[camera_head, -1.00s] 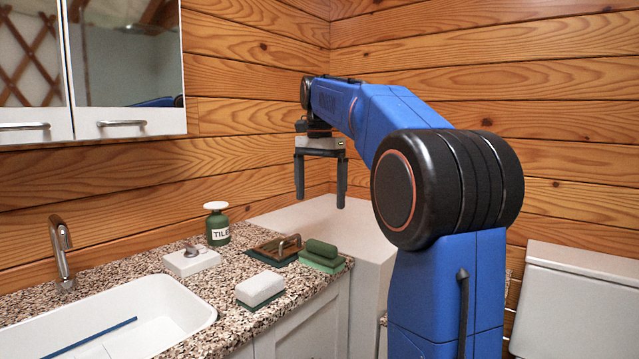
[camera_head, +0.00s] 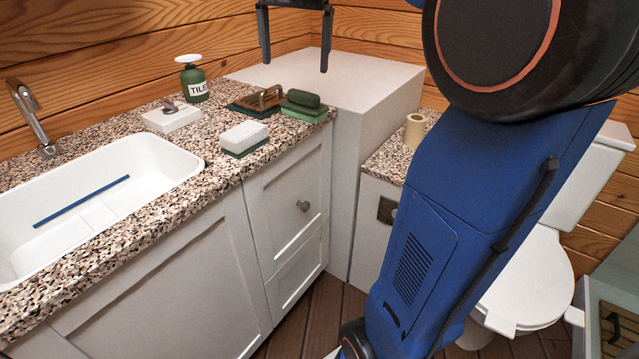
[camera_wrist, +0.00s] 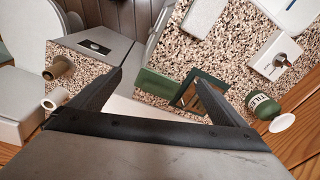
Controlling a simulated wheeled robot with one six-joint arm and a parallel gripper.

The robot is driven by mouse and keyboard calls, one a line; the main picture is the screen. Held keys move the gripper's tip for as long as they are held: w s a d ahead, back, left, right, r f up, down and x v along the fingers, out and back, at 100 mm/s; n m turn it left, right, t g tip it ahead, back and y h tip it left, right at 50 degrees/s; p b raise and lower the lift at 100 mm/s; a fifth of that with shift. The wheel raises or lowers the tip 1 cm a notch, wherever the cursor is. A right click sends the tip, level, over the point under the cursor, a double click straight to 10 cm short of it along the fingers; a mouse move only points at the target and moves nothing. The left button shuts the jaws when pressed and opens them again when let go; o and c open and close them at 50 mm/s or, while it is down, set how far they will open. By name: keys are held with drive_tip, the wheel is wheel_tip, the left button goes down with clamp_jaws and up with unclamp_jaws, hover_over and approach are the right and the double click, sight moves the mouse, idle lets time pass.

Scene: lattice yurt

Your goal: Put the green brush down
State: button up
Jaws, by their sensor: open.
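The green brush (camera_head: 303,98) rests on a green base near the right end of the speckled counter (camera_head: 225,172). My gripper (camera_head: 296,65) is open and empty, with its fingers pointing down. It hangs above and apart from the brush, partly cut off by the top of the head view. In the wrist view, the brush (camera_wrist: 157,82) shows between and beyond the open fingertips (camera_wrist: 157,75). Nothing is held between the fingers.
A sink (camera_head: 160,160) is at left. A tall white box (camera_head: 375,80) adjoins the counter's right end.

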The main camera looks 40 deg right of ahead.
sight(303, 92)
drive_tip(key=s+a+f+n+t, duration=0.1)
drive_tip(key=s+a+f+n, duration=0.2)
drive_tip(key=s+f, duration=0.4)
drive_tip(key=s+a+f+n+t, duration=0.1)
drive_tip(key=s+a+f+n, duration=0.2)
drive_tip(key=s+f, duration=0.5)
drive_tip(key=s+a+f+n+t, duration=0.1)
drive_tip(key=s+a+f+n, duration=0.2)
drive_tip(key=s+f, duration=0.5)
wheel_tip(303, 92, down, 4)
drive_tip(key=shift+a+f+n+t, duration=0.1)
drive_tip(key=shift+a+n+t, duration=0.25)
drive_tip(key=shift+n, duration=0.35)
drive_tip(key=shift+o, duration=0.5)
